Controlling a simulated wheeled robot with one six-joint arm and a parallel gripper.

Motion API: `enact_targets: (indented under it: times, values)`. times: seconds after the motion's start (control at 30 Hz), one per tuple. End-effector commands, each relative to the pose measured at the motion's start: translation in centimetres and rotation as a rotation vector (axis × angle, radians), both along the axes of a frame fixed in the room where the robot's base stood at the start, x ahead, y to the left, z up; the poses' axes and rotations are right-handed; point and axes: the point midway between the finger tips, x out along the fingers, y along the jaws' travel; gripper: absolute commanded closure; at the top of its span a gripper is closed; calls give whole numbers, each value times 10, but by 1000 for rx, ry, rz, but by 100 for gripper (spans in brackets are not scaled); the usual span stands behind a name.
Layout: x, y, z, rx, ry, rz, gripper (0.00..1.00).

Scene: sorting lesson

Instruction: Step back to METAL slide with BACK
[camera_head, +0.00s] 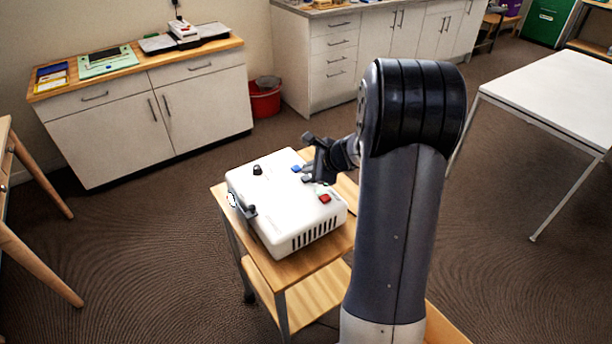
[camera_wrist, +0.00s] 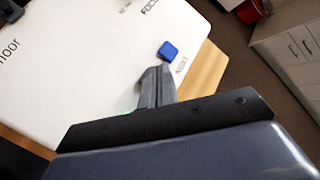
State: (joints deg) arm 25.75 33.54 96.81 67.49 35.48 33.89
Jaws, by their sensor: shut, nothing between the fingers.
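A white box-shaped projector (camera_head: 270,207) stands on a small wooden cart, with a black knob (camera_head: 257,170), a blue button (camera_head: 296,169) and a red button (camera_head: 325,198) on top. In the wrist view the white top (camera_wrist: 90,55) carries the blue button (camera_wrist: 168,51), with a label beside it that seems to read NEXT. FOCUS is printed further up. My gripper (camera_head: 308,160) is over the button side of the top; in the wrist view its fingers (camera_wrist: 156,80) are shut and empty, just below the blue button and apart from it. No BACK label is readable, and no slide shows.
The wooden cart (camera_head: 307,277) has bare wood along its edges. A low cabinet (camera_head: 150,115) with trays stands at the back left, with a red bucket (camera_head: 264,100) beside it. A white table (camera_head: 560,95) is at right. Carpet is open around the cart.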

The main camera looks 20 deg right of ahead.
Motion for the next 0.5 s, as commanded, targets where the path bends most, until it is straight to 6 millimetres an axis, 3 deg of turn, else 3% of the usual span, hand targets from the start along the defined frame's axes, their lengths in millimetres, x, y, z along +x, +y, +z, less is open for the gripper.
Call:
enact_targets:
  times: [0.27,0.5]
  values:
    - [0,0,2,0,0,0,100]
    - [0,0,24,-1,0,1,100]
